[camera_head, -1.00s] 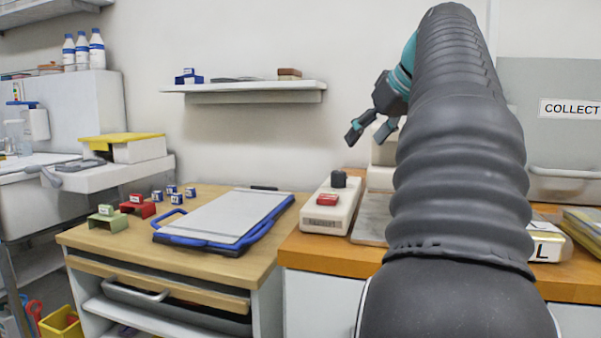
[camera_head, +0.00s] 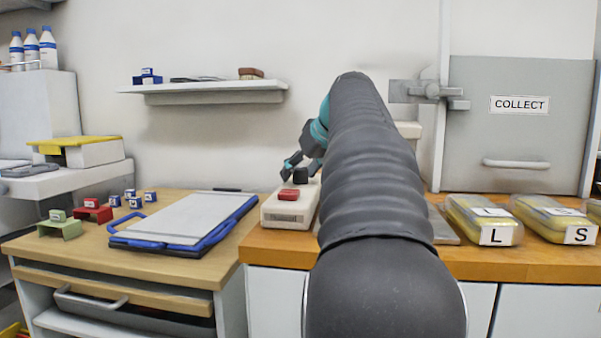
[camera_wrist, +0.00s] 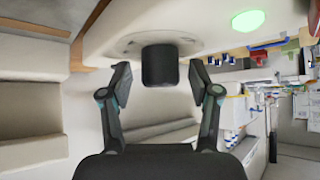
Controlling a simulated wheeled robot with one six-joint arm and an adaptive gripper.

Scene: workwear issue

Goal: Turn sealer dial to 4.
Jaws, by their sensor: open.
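The sealer (camera_head: 290,214) is a long off-white box on the orange-brown counter, with a red button (camera_head: 289,194) near its front and a black dial (camera_head: 300,175) behind it. My gripper (camera_head: 300,167) is at the dial, pointing down with its fingers spread. In the wrist view the black cylindrical dial (camera_wrist: 159,66) stands between the two open fingertips (camera_wrist: 159,82), with a gap on each side. A pale ring with faint marks surrounds the dial's base; I cannot read its numbers or setting.
Packed bags labelled L (camera_head: 470,232) and S (camera_head: 550,228) lie right of my arm. A grey COLLECT hatch (camera_head: 520,140) stands behind them. A blue-edged board (camera_head: 190,222) lies on the left table. A wall shelf (camera_head: 215,88) hangs above. In the wrist view a green light (camera_wrist: 248,20) glows.

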